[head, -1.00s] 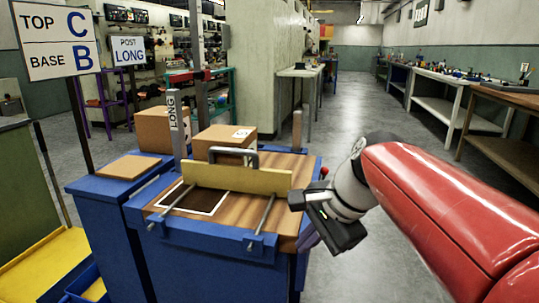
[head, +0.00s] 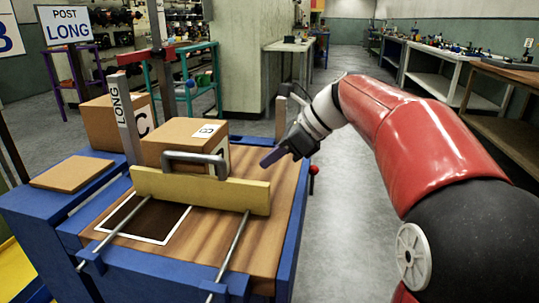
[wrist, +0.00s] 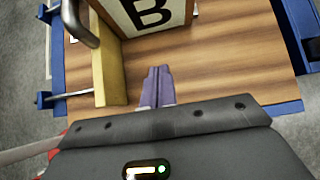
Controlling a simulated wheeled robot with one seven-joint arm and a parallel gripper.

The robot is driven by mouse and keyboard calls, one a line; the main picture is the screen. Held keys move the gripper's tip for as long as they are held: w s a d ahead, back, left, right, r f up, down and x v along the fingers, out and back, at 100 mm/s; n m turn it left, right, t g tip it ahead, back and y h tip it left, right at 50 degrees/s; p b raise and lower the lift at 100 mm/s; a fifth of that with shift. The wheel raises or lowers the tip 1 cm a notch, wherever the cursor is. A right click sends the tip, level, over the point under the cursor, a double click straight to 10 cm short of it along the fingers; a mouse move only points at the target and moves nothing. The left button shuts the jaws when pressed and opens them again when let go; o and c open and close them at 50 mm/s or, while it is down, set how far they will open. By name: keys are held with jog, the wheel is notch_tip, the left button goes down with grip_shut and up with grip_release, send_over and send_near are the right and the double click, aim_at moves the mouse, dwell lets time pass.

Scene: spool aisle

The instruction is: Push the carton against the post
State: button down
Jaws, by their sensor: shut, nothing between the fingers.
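The brown carton (head: 175,137) marked B sits on the wooden bench top, behind a yellow push board (head: 230,196) with a grey handle (head: 196,162). The grey post labelled LONG (head: 125,115) stands upright at the carton's left; I cannot tell whether they touch. My gripper (head: 266,162) is right of the carton, apart from it. In the wrist view, its purple fingers (wrist: 157,80) are together and empty over the wood, right of the board (wrist: 112,75). The carton's B face (wrist: 145,12) shows at the top there.
Another carton (head: 108,122) marked C stands left of the post. A wooden peg (head: 281,118) stands at the bench's rear right. Two rails (head: 232,250) run forward from the board. A white-outlined dark patch (head: 145,218) lies before it. A red-knobbed lever (head: 313,170) is at the right edge.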

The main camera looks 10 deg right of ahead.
jog(key=x, duration=0.6)
jog(key=shift+f+b, duration=0.1)
jog(key=shift+b, duration=0.3)
jog(key=a, duration=0.1)
jog(key=w+a, duration=0.1)
jog(key=a, duration=0.1)
jog(key=shift+w+a+f, duration=0.1)
jog(key=shift+f, duration=0.05)
jog(key=shift+w+a, duration=0.2)
jog(key=shift+a, duration=0.3)
